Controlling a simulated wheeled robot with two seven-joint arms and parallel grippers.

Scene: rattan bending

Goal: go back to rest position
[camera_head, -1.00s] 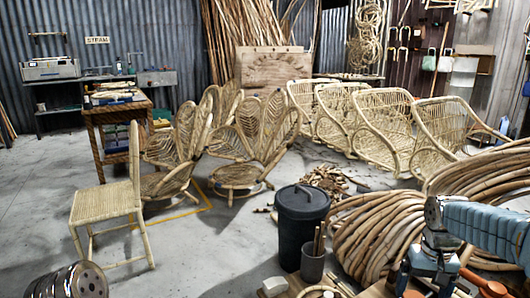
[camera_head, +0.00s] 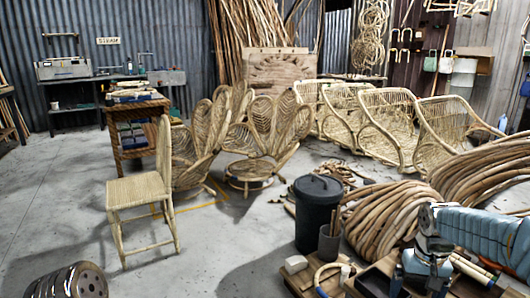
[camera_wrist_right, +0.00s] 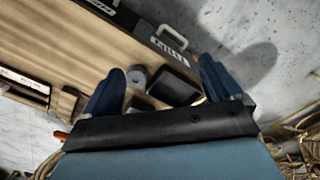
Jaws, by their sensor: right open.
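My right gripper (camera_head: 428,268) is at the lower right of the head view, at the end of my pale-blue arm, above a low wooden bench (camera_head: 383,268). In the right wrist view its two dark blue fingers (camera_wrist_right: 162,86) are spread apart with nothing held between them. Beyond the fingers are a small grey round thing (camera_wrist_right: 137,76) and a dark open container (camera_wrist_right: 174,86) on the wooden surface (camera_wrist_right: 60,50). My left gripper does not show in the head view.
A dark lidded bin (camera_head: 316,215) stands beside the bench, with a smaller pot (camera_head: 329,243) at its right. Rattan coils (camera_head: 382,218) lie behind the bench. A woven chair (camera_head: 140,195) stands at left. The grey floor (camera_head: 215,255) is clear between chair and bin.

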